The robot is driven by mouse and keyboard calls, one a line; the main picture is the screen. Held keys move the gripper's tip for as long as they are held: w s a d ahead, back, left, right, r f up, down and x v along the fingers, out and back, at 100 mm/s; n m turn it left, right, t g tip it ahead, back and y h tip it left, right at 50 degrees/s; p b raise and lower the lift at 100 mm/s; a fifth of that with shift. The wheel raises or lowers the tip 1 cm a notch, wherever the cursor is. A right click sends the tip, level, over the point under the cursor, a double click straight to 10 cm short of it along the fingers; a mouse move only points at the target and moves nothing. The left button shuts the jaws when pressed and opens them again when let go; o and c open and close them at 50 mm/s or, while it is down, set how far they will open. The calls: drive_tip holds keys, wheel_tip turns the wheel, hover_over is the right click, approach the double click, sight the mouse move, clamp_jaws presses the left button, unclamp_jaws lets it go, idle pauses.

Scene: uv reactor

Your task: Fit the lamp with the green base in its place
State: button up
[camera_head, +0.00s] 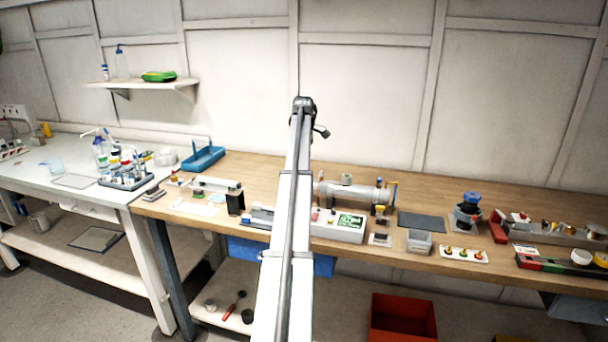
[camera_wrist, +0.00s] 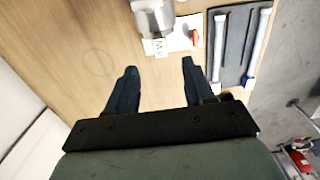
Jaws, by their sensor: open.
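My gripper (camera_wrist: 159,68) is open and empty above the wooden bench in the wrist view, its two dark fingers apart. Two white tube lamps (camera_wrist: 221,48) (camera_wrist: 257,45) lie side by side in a dark grey tray (camera_wrist: 238,50) to the right of the fingers. The right tube has a blue end; I cannot make out a green base on either. In the head view, a horizontal grey metal cylinder (camera_head: 358,194), probably the reactor, lies on the bench right of my arm. My arm hides part of the bench, and the fingers cannot be made out there.
A metal part (camera_wrist: 153,17) and a white plate with an orange piece (camera_wrist: 194,37) lie ahead of the fingers. A control box with a green display (camera_head: 345,223) stands before the cylinder. A dark mat (camera_head: 421,222) and a grey bin (camera_head: 419,241) sit further right.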

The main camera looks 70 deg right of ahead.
drive_tip(key=shift+r, duration=2.95)
